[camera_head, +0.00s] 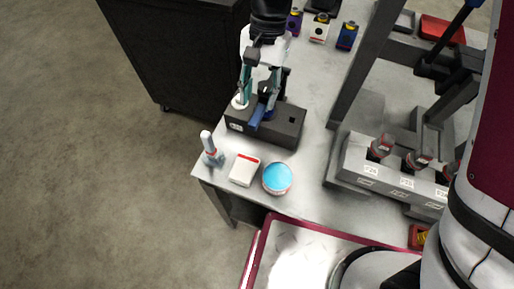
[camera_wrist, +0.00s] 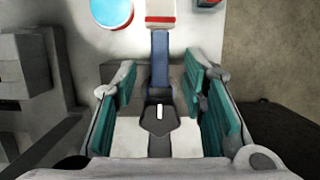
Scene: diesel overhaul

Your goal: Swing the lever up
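In the wrist view my gripper (camera_wrist: 159,82) is open, one finger on each side of the lever, with visible gaps. The lever's pivot is partly hidden by the gripper in the head view.
A white-and-red box (camera_head: 244,169), a round tin with a blue top (camera_head: 277,178) and a grey bottle with a white top (camera_head: 209,148) stand in front of the black box. A grey rack of injectors (camera_head: 390,178) is at right. A dark cabinet (camera_head: 175,50) stands at left.

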